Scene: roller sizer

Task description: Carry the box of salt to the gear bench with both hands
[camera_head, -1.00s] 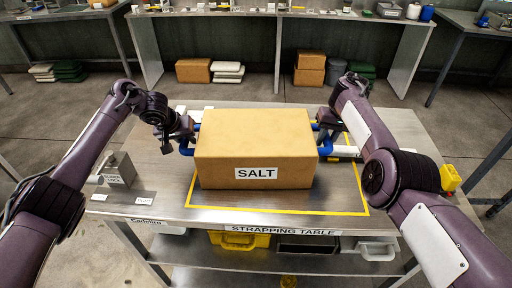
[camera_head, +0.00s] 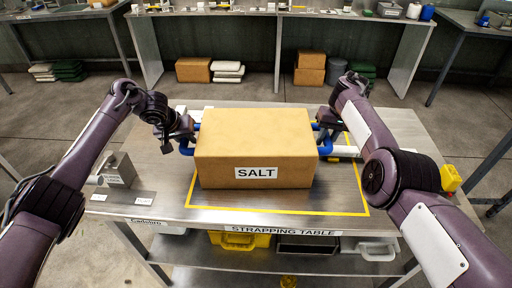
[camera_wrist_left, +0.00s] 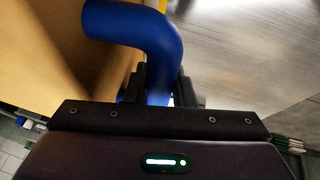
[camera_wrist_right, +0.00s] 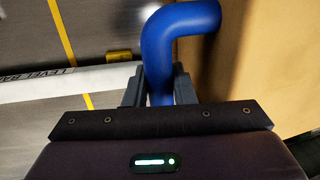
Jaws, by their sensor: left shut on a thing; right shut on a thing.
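The box of salt (camera_head: 256,140) is a brown carton with a white SALT label, on the steel strapping table (camera_head: 145,205) inside a yellow outline. It has a blue handle on each side. My left gripper (camera_head: 188,138) is shut on the left blue handle, which also shows in the left wrist view (camera_wrist_left: 150,35). My right gripper (camera_head: 322,132) is shut on the right blue handle, seen in the right wrist view (camera_wrist_right: 165,45). The box looks level; I cannot tell whether its underside touches the table. The gear bench cannot be identified in these views.
A small metal device (camera_head: 118,170) stands at the table's left. A white level bar (camera_wrist_right: 60,85) lies right of the box. A yellow bin (camera_head: 240,240) sits on the shelf below. Benches (camera_head: 205,12) line the back, with cartons (camera_head: 194,69) on the floor; open floor lies between.

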